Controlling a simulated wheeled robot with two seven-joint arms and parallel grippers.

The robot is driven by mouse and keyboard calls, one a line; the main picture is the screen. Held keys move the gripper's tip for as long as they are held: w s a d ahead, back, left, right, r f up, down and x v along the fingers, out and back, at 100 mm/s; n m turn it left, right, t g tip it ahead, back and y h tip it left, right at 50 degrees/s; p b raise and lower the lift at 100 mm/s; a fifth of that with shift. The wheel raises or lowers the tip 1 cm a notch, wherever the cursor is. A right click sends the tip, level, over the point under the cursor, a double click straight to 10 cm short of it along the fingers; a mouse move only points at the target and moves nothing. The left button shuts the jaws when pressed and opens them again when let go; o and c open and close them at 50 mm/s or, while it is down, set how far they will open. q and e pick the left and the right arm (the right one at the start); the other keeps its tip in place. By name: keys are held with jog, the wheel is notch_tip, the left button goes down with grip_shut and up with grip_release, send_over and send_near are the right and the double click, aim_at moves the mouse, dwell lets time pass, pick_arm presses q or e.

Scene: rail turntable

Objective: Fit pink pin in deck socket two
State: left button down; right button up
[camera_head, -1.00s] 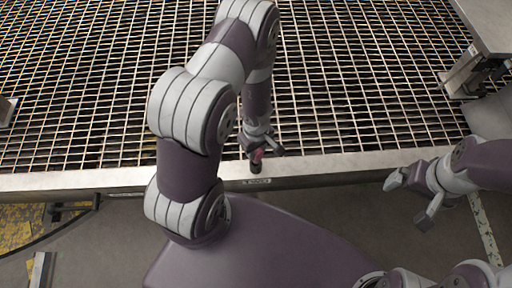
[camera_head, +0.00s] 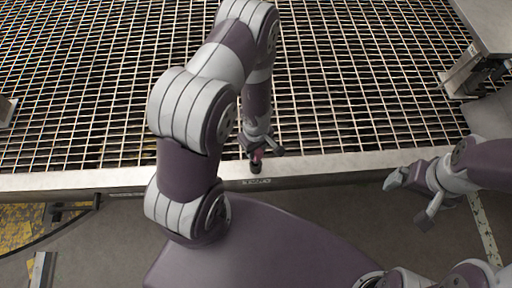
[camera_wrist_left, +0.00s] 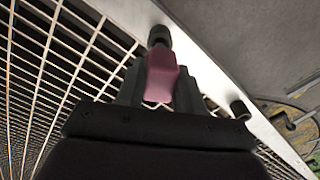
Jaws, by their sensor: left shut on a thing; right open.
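The pink pin (camera_wrist_left: 161,78) is held between the fingers of my left gripper (camera_wrist_left: 158,85), shut on it. In the head view the pin (camera_head: 258,155) shows as a small pink patch below my left gripper (camera_head: 264,149). Its lower end meets or sits just over a dark round socket (camera_head: 256,168) on the deck's front rim, above a label (camera_head: 256,182) reading TWO. The socket also shows in the left wrist view (camera_wrist_left: 159,36). I cannot tell whether the pin's tip is inside it. My right gripper (camera_head: 408,198) is open and empty at the right.
The grated deck (camera_head: 370,60) fills the back, with a pale metal front rim (camera_head: 340,166). Another dark socket (camera_wrist_left: 240,109) stands on the rim in the left wrist view. A metal bracket (camera_head: 472,72) is at the upper right.

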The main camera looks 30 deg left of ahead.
pick_arm(q)
jog(key=shift+f+b, duration=2.55)
jog(key=shift+f, duration=0.3)
jog(key=c, duration=0.6)
grip_release()
jog(key=shift+r, duration=0.1)
jog(key=shift+c, duration=0.2)
jog(key=shift+r, duration=0.1)
notch_tip(320, 180, up, 12)
jog(key=p, duration=0.9)
jog(key=shift+r, duration=0.25)
